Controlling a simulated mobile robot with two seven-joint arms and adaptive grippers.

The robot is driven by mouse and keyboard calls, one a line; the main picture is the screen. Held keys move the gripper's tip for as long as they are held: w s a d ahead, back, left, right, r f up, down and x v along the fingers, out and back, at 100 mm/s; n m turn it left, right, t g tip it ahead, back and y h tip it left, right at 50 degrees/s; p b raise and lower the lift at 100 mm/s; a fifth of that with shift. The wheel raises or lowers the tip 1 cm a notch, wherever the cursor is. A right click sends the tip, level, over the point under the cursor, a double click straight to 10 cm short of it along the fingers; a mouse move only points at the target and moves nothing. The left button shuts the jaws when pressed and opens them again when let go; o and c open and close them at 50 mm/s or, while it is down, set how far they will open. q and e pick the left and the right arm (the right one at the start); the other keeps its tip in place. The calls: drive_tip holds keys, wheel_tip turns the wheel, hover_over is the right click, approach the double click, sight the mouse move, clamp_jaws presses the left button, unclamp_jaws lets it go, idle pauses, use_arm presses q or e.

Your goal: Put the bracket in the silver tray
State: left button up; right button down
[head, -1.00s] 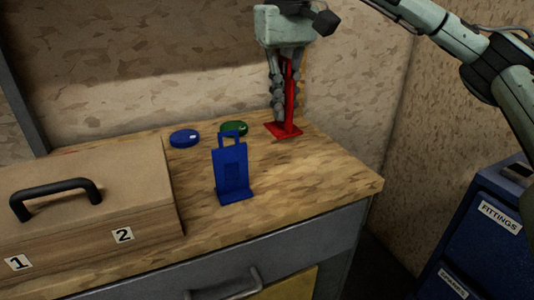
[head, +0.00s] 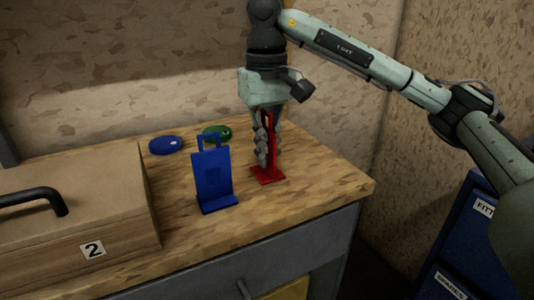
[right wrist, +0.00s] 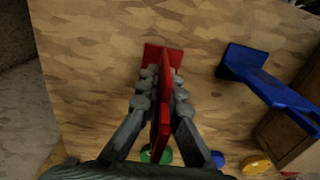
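A red bracket (head: 267,175) with a flat foot and an upright plate is at the worktop's right part. My right gripper (head: 266,158) points down with its fingers on both sides of the upright plate, shut on it. In the right wrist view the fingers (right wrist: 163,100) press the red plate (right wrist: 165,65) from both sides. I cannot tell whether the foot touches the wood or hangs just above it. A blue bracket (head: 212,178) stands upright to its left, also in the right wrist view (right wrist: 262,78). No silver tray is visible. My left gripper is not in view.
A wooden box (head: 75,200) with a black handle and label 2 stands left. Blue (head: 166,145) and green (head: 217,133) discs lie behind the blue bracket. A blue cabinet (head: 455,240) stands right, beyond the worktop edge. The front right worktop corner is clear.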

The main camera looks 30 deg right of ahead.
drive_tip(key=c, duration=1.7)
unclamp_jaws()
